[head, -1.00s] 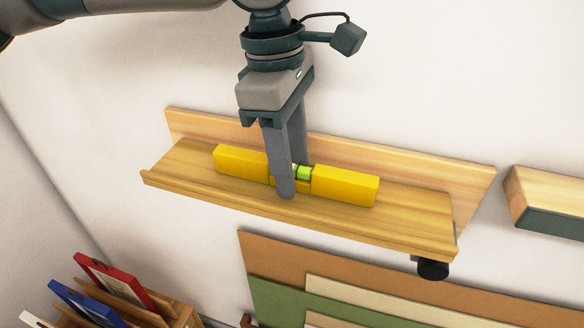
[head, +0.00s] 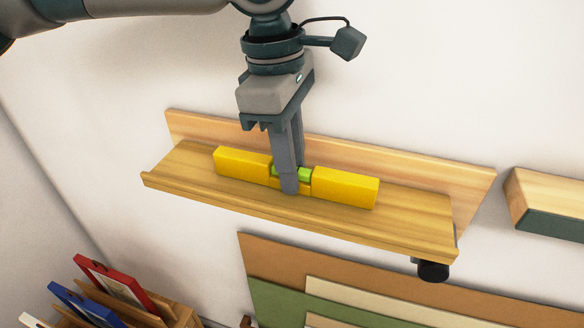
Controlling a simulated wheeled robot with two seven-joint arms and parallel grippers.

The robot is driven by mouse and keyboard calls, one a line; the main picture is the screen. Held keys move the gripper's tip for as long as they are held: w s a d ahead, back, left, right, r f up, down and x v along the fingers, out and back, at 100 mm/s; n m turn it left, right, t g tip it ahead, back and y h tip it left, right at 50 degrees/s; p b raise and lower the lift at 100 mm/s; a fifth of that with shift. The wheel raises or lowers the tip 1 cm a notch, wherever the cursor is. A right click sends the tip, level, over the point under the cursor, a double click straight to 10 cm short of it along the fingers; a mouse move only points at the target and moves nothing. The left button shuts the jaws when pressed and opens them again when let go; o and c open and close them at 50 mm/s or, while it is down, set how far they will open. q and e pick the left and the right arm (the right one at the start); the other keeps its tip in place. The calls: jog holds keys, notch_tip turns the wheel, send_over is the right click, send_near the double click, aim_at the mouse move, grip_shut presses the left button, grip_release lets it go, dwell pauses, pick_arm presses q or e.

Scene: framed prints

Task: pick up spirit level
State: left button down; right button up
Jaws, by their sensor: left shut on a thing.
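The yellow spirit level (head: 345,187) lies lengthwise on the wooden wall shelf (head: 400,220). Its green vial shows at its middle, partly hidden behind a finger. My left gripper (head: 289,180) points down from above and is shut on the level's narrow middle part, one finger in front and the other mostly hidden behind. The level appears to rest on the shelf. My right gripper is not in view.
The shelf has a raised back board and a low front lip. A black knob (head: 432,270) sits under its right end. Another wooden piece (head: 550,200) is on the wall at right. Coloured boards (head: 340,262) stand below, and a rack with framed prints (head: 115,285) is at lower left.

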pick_arm(q)
jog(key=shift+r, duration=0.1)
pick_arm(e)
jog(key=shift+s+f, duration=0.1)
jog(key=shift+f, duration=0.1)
